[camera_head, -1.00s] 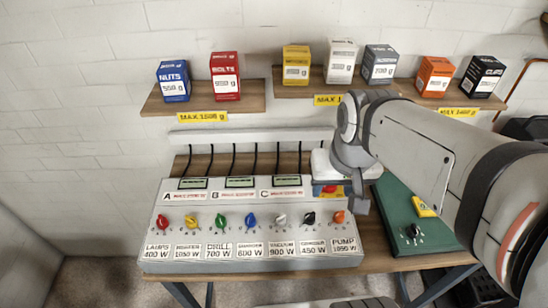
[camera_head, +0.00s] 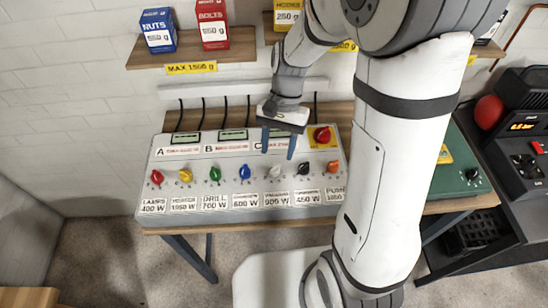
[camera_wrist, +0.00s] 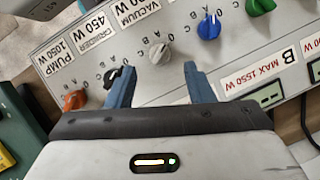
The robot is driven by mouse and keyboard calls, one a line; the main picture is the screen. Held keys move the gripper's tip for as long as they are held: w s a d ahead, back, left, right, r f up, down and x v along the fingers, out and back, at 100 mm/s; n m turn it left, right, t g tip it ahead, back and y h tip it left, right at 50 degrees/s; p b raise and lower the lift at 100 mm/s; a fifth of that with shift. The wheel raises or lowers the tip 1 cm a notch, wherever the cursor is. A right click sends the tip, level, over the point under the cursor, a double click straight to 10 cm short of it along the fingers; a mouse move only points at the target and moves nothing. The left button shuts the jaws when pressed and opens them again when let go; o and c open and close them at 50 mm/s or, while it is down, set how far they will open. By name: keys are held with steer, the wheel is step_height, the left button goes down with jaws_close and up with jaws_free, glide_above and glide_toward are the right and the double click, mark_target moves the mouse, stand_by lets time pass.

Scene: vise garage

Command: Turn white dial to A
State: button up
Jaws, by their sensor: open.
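The white dial (camera_head: 276,171) sits on the sloped front of the grey control panel (camera_head: 160,213), above the 900 W label. The wrist view also shows the white dial (camera_wrist: 158,53), with small position letters around it; which one it points to I cannot tell. My gripper (camera_head: 278,147) is open and empty over the panel, just above the white dial in the picture. In the wrist view its blue fingers (camera_wrist: 158,70) stand apart, with the dial seen between and beyond their tips. Contact is not visible.
The blue dial (camera_head: 245,172) and black dial (camera_head: 303,168) flank the white one. A red button (camera_head: 322,134) on yellow lies right of the gripper. A shelf (camera_head: 140,58) with boxes hangs behind. A green board (camera_head: 447,186) lies to the right.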

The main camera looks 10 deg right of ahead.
mark_target(275, 166)
steer(key=shift+x, duration=2.4)
steer(key=shift+c, duration=0.2)
steer(key=c, duration=0.9)
